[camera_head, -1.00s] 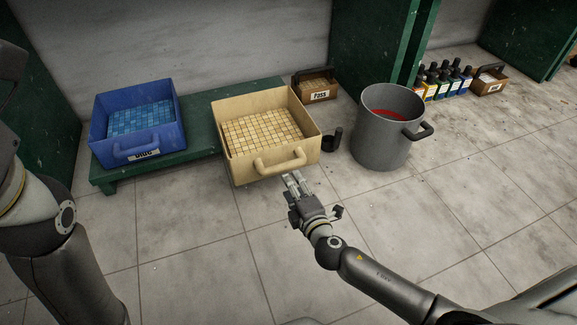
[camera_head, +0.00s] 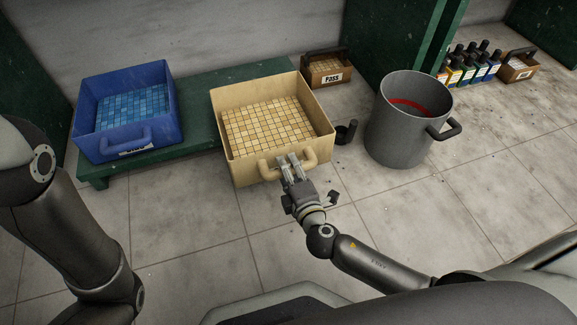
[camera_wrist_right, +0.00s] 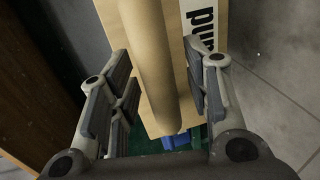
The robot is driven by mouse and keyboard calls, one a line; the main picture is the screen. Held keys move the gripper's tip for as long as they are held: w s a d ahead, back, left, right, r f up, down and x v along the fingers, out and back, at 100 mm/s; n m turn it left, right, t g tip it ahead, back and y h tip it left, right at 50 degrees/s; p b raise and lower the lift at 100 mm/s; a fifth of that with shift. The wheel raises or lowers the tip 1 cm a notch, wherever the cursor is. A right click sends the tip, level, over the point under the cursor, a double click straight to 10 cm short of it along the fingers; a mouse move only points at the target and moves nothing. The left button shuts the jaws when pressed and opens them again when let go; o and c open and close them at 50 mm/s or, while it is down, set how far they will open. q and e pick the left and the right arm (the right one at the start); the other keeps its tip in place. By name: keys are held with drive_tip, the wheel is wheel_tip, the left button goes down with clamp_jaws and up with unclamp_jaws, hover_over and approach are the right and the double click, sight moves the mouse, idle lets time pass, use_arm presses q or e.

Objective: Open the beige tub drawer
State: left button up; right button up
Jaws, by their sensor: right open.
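The beige tub drawer (camera_head: 226,140) holds tan mosaic tiles and sits at the right end of a low green shelf, jutting past its front edge. Its beige bar handle (camera_head: 311,160) is on the front face. My right gripper (camera_head: 287,160) is at the handle, open. In the right wrist view the handle (camera_wrist_right: 152,60) runs between the two open fingers of the gripper (camera_wrist_right: 160,95), with a gap on both sides. Part of a label (camera_wrist_right: 200,40) shows beside it. Of my left arm only links show at the left edge; its gripper is out of view.
A blue tub (camera_head: 160,135) with blue tiles stands on the green shelf (camera_head: 195,115) at left. A grey bucket (camera_head: 400,135) and a small black cup (camera_head: 346,132) stand close on the right. Bottles and brown boxes are behind. The front floor is clear.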

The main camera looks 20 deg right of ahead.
drive_tip(key=c, duration=0.7)
clamp_jaws()
drive_tip(key=x, duration=0.3)
drive_tip(key=shift+w+r, duration=0.25)
drive_tip(key=shift+w, duration=0.15)
drive_tip(key=o, duration=0.7)
unclamp_jaws()
drive_tip(key=shift+s, duration=0.15)
